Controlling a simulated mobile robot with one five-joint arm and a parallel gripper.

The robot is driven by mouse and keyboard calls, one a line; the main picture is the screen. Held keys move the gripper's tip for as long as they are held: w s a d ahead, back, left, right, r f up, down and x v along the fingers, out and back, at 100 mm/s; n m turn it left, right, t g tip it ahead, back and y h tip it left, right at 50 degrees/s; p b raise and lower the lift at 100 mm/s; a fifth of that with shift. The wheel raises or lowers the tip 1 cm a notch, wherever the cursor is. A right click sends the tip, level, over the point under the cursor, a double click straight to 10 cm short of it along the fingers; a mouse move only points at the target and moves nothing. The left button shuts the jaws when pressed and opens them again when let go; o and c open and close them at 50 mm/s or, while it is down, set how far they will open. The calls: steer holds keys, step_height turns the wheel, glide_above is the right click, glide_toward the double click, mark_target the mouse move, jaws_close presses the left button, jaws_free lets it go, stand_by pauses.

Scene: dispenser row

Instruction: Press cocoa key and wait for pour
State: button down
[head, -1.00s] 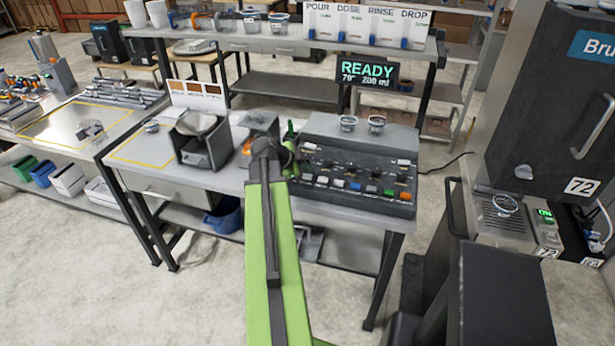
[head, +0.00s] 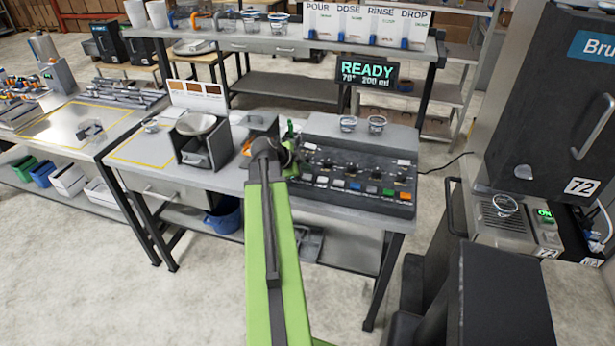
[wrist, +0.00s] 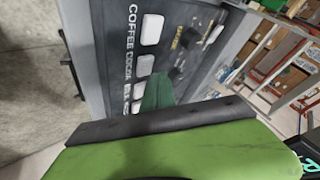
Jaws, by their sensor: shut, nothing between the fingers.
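The control panel (head: 350,165) is a dark sloped box on the table, with a row of small coloured keys along its front. In the wrist view, the panel's printed labels read COFFEE and COCOA, each beside a pale key. The cocoa key (wrist: 145,65) is the second pale key, below the coffee key (wrist: 152,29). My gripper (head: 291,142) is at the panel's left end in the head view. In the wrist view its green fingertip (wrist: 158,88) is shut and empty, close to the cocoa key; I cannot tell whether it touches. The display (head: 367,72) reads READY, 70°, 200 ml.
Two small glass cups (head: 362,123) stand on the panel's top ledge. A black open box with a round bowl (head: 197,125) stands left of my arm. A large dark brewing machine (head: 550,110) stands at the right. Bare floor shows in front of the table.

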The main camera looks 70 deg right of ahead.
mark_target(305, 177)
steer(key=shift+f, duration=0.1)
steer(key=shift+f+b, duration=0.35)
steer(key=shift+b, duration=0.1)
steer(key=shift+f+b, duration=0.45)
steer(key=shift+b, duration=0.05)
stand_by(0.6)
steer(key=shift+r, duration=0.1)
steer(key=shift+r+p, duration=0.8)
steer(key=shift+p, duration=0.15)
step_height(305, 177, up, 5)
steer(key=p, duration=0.5)
steer(key=shift+r, duration=0.1)
